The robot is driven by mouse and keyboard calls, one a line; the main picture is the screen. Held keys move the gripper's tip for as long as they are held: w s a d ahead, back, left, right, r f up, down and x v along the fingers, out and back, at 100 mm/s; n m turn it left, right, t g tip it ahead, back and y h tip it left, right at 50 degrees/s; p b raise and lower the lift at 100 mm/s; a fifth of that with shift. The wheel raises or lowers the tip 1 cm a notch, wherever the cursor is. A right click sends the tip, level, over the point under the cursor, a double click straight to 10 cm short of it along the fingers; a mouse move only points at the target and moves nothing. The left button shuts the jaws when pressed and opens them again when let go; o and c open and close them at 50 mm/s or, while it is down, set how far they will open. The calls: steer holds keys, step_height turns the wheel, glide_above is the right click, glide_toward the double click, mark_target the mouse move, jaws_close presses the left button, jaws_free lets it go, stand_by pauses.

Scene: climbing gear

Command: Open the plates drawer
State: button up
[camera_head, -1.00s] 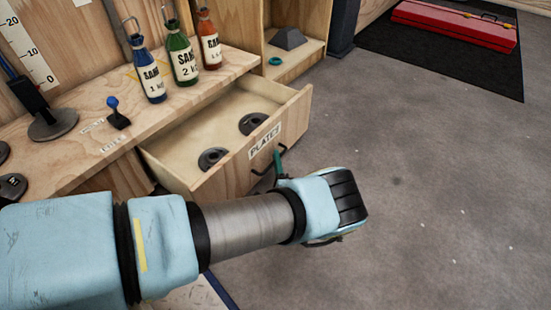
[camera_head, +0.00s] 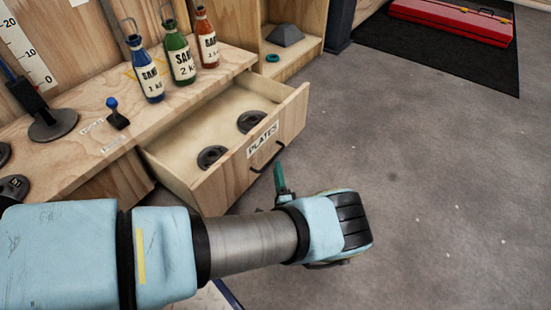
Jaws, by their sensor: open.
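The plates drawer (camera_head: 231,179) is wooden, with a "PLATES" label on its front, and stands pulled well out of the bench. Two dark round plates, one nearer (camera_head: 211,156) and one farther (camera_head: 251,121), lie inside it. Its dark bar handle (camera_head: 266,157) is on the front and is clear of my gripper. My gripper (camera_head: 280,180) is open, just in front of and below the handle, with a green finger showing. The rest of the jaws is hidden behind my wrist.
Blue, green (camera_head: 181,58) and orange bottles stand on the wooden bench top (camera_head: 75,150). A blue-knobbed piece (camera_head: 116,115) sits at left. A red case (camera_head: 452,20) lies on a black mat at the back. The grey floor (camera_head: 430,190) to the right is clear.

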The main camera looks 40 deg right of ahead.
steer(key=shift+p+v, duration=0.35)
steer(key=shift+v, duration=1.85)
